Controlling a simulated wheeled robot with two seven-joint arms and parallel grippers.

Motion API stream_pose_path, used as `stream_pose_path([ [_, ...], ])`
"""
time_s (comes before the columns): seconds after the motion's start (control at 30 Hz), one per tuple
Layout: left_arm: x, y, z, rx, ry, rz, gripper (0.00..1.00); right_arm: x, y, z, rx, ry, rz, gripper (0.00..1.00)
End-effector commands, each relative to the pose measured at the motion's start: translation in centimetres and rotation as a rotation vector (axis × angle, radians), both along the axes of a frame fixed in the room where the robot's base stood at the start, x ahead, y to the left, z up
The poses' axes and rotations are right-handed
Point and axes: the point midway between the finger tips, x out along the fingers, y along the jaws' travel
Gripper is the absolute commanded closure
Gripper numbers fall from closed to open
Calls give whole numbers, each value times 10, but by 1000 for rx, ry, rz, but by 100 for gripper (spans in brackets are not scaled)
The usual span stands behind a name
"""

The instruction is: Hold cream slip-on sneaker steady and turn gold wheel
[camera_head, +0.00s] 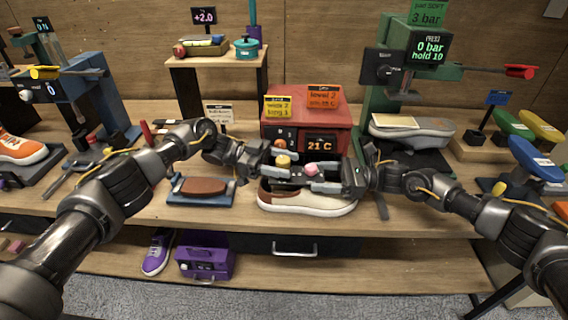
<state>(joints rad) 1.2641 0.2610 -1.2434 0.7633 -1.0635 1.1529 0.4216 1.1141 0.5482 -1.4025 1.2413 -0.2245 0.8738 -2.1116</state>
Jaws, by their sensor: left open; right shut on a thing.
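The gold wheel (283,159) shows at the front of the box, above the sneaker. My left gripper (286,178) comes in from the left and is open, its fingers just below the gold wheel in the picture. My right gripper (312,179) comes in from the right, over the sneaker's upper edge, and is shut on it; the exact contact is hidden. A pink knob (311,169) shows beside its fingertips.
The red box (330,104) has a "21 C" display. A blue stand with a brown pad (203,187) is left of the sneaker. A grey shoe (412,132) sits under a green press at right. Below are a purple sneaker (158,252) and purple box (205,263).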

Motion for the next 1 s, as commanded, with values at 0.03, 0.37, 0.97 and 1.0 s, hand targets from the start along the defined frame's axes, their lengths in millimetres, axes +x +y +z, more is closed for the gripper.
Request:
stream_pose_path([
  [0.03,0,0,0,0,-1,1,46,0,-1,0,0,0,-1,78],
  [0.37,11,38,0,3,-3,5,46,1,-1,0,-1,-1,-3,78],
  [0.97,31,117,0,-1,0,0,46,1,-2,0,-1,-1,-3,78],
  [1.0,31,117,0,0,0,0,46,1,-2,0,-1,-1,-3,78],
])
